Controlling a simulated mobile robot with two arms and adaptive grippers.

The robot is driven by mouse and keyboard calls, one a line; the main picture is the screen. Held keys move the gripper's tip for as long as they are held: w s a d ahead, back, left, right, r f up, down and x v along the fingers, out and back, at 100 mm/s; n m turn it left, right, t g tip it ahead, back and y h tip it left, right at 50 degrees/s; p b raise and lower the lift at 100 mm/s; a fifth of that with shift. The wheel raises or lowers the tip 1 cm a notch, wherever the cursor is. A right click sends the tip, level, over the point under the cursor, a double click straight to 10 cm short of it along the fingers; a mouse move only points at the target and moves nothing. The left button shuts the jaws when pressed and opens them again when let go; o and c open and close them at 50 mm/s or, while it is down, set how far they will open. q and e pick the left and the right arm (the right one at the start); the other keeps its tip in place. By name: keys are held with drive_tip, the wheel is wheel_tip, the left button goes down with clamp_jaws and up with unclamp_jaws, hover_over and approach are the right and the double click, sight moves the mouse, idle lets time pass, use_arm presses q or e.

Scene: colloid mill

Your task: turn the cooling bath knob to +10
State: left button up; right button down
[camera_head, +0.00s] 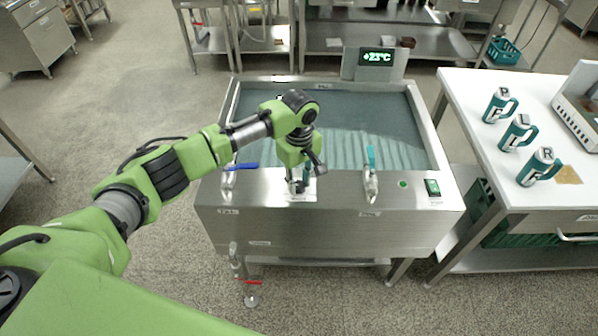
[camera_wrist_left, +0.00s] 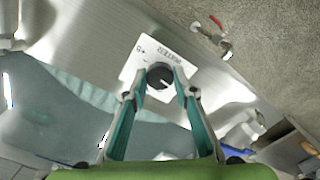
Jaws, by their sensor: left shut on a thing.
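The cooling bath (camera_head: 322,215) is a steel tank of water with a front panel. Its display (camera_head: 377,58) reads about +23°C in green. The black knob (camera_wrist_left: 160,76) sits on a white label plate (camera_wrist_left: 133,70) on the panel. My left gripper (camera_head: 303,184) reaches down over the panel from above and hides most of the knob in the head view. In the left wrist view its two teal-lined fingers (camera_wrist_left: 159,91) are shut on the knob, one on each side. A white mark shows on the knob's face. My right gripper is not in view.
A valve with a blue handle (camera_head: 241,166) stands left of the knob, and one with a teal handle (camera_head: 371,158) stands right. A green switch (camera_head: 432,187) is farther right. A white table (camera_head: 485,95) with several teal-handled mugs stands at the right.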

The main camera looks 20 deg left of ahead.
use_arm(q)
drive_tip(key=p, duration=0.1)
drive_tip(key=m+p, duration=0.1)
drive_tip(key=p, duration=0.1)
drive_tip(key=shift+s+r+m, duration=0.1)
drive_tip(key=shift+r+m, duration=0.15)
drive_tip(key=shift+m, duration=0.05)
drive_tip(key=shift+m+p, duration=0.5)
drive_tip(key=shift+p, duration=0.4)
drive_tip(key=shift+f+m+p, duration=0.15)
drive_tip(key=shift+m+p, duration=0.4)
drive_tip(key=shift+m, duration=0.25)
drive_tip(key=shift+m+p, duration=0.35)
drive_tip(key=shift+m, duration=0.55)
drive_tip(key=m+p, duration=0.1)
drive_tip(key=m, duration=0.7)
drive_tip(key=shift+f+p, duration=0.1)
drive_tip(key=shift+p, duration=0.2)
drive_tip(key=m, duration=0.3)
drive_tip(key=shift+m, duration=0.4)
drive_tip(key=m, duration=0.4)
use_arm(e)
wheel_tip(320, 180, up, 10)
use_arm(q)
drive_tip(key=shift+m, duration=0.3)
